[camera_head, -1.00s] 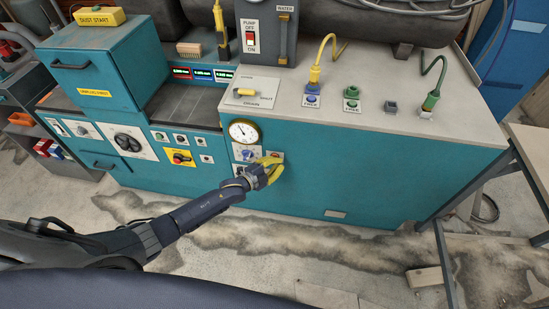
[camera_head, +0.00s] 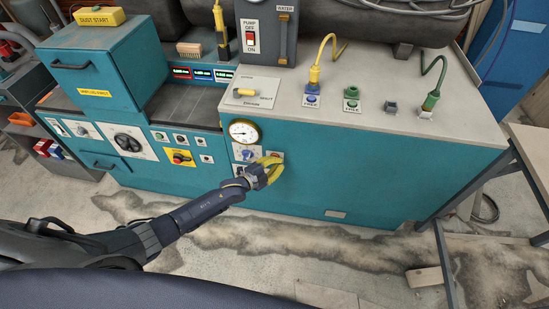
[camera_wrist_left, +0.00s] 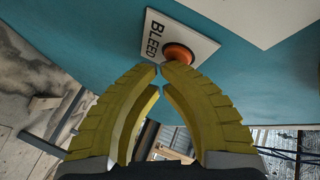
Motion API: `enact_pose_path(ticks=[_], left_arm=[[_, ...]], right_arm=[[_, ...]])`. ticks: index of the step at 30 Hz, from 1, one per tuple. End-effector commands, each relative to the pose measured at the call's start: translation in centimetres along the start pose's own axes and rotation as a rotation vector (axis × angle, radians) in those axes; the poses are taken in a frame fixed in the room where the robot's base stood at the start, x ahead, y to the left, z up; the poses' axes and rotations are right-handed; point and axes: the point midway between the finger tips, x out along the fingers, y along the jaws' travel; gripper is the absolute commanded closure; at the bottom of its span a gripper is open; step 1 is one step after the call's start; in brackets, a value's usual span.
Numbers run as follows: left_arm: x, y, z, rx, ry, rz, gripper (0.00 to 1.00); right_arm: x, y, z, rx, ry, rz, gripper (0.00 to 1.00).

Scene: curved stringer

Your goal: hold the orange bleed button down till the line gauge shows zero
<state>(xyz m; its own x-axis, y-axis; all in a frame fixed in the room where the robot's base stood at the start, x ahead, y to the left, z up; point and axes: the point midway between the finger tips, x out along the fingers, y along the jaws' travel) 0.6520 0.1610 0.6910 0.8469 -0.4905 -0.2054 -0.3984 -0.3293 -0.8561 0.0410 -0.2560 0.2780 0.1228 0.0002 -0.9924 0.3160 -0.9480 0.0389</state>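The orange bleed button (camera_wrist_left: 179,52) sits on a white plate marked BLEED (camera_wrist_left: 160,36) in the left wrist view. My left gripper (camera_head: 274,162) has yellow fingers with their tips together and nothing between them. In the left wrist view the gripper's tips (camera_wrist_left: 160,70) are at the button's lower edge and appear to touch it. How far the button is pressed cannot be told. In the head view the fingers mostly hide the button. The round line gauge (camera_head: 244,131) is just above left of the gripper, its needle pointing left. My right gripper is not in view.
A blue knob (camera_head: 247,154) is close left of the gripper on the teal cabinet front. Above, a yellow-handled lever (camera_head: 246,92) sits on the worktop. A metal-legged table (camera_head: 530,170) stands at the right. The floor in front is open.

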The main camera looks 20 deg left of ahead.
Motion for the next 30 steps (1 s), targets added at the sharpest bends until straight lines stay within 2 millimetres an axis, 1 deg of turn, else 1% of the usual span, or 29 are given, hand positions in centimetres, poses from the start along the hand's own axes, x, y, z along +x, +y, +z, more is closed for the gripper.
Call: enact_pose_path(ticks=[16, 30], left_arm=[[-0.1, 0.0, -0.1, 0.000, 0.000, -0.001, 1.00], [-1.4, 0.7, -0.7, 0.000, 0.000, 0.000, 1.00]], right_arm=[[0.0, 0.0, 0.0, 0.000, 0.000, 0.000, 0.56], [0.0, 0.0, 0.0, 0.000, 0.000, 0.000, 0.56]])
